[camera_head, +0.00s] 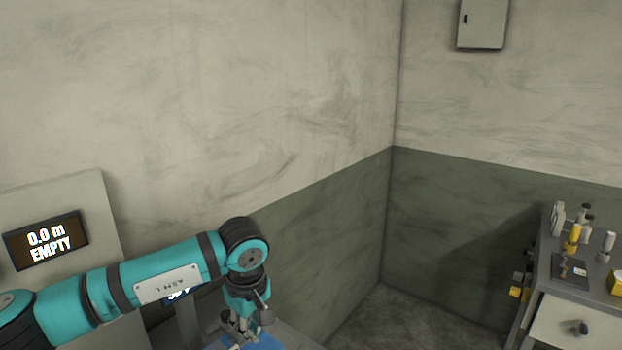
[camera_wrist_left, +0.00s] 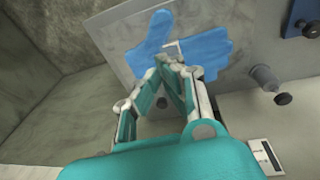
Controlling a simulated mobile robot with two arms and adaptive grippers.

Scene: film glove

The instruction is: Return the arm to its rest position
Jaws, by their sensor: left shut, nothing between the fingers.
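My left arm (camera_head: 160,276) comes in from the left and bends down at its wrist. My left gripper (camera_head: 240,332) points down at the bottom of the head view, over a blue flat thing (camera_head: 258,343). In the left wrist view its fingertips (camera_wrist_left: 174,62) are together with nothing seen between them. Beyond them a blue glove-like sheet (camera_wrist_left: 205,56) lies spread on a grey surface (camera_wrist_left: 105,42); the fingers cover part of it. Whether the fingertips touch it I cannot tell. My right gripper is not in view.
A display reading "0.0 m EMPTY" (camera_head: 46,242) is at the left. A workbench with a drawer (camera_head: 575,322) and small bottles stands at the right. A grey wall box (camera_head: 482,24) hangs above. A knob (camera_wrist_left: 264,74) is near the sheet. Floor (camera_head: 385,318) between is clear.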

